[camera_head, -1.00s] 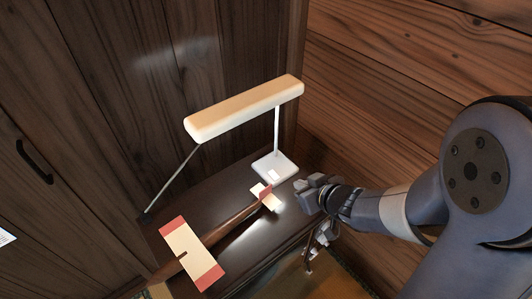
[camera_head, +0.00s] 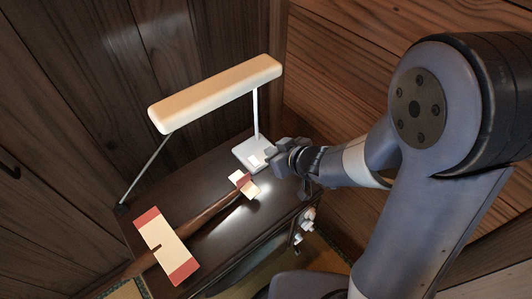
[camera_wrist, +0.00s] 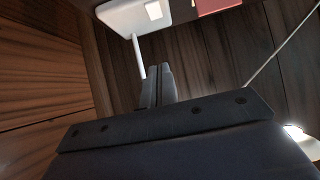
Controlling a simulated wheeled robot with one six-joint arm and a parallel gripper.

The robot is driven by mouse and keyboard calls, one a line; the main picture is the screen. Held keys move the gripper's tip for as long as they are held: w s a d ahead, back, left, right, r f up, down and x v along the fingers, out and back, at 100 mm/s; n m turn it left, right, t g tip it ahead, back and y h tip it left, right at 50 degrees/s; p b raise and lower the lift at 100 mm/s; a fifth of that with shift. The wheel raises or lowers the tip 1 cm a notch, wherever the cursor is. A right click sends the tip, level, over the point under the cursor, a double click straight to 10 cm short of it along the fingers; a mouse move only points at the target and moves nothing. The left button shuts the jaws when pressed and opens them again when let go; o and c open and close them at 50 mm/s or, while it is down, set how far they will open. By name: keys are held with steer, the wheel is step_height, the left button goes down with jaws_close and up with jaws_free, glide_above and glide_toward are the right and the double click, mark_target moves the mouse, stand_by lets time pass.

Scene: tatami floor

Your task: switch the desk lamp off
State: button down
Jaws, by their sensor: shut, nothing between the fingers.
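The desk lamp has a long cream shade (camera_head: 215,92), a thin white post (camera_head: 256,115) and a white square base (camera_head: 243,149) on the dark desk. A bright patch on the desk top suggests it is lit. A small pale switch plate (camera_head: 257,161) is on the base; it also shows in the wrist view (camera_wrist: 153,10). My gripper (camera_head: 277,157) is shut and empty, just right of the base near the switch. Whether it touches the base cannot be told. In the wrist view my gripper's fingers (camera_wrist: 157,72) are together, with the base (camera_wrist: 125,14) above them in the picture.
A smaller cream and red piece (camera_head: 244,185) is beside the base. Wooden walls (camera_head: 360,70) close in behind and right.

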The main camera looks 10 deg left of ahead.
steer(key=b, duration=0.2)
glide_above(256, 160)
steer(key=s, duration=0.1)
steer(key=f, duration=0.3)
steer(key=d+f, duration=0.1)
steer(key=f, duration=0.1)
steer(key=shift+f, duration=0.15)
steer(key=f, duration=0.2)
steer(key=shift+w+a+f+b, duration=0.25)
steer(key=shift+a+f+b, duration=0.05)
steer(key=shift+b, duration=0.1)
steer(key=shift+w+a+f, duration=0.1)
steer(key=shift+f, duration=0.6)
steer(key=shift+r+p, duration=0.15)
steer(key=shift+p, duration=0.35)
steer(key=shift+a+p, duration=0.15)
steer(key=shift+p, duration=0.4)
steer(key=shift+w+f+b, duration=0.1)
steer(key=shift+f+b, duration=0.2)
steer(key=shift+f, duration=0.05)
steer(key=shift+h, duration=0.3)
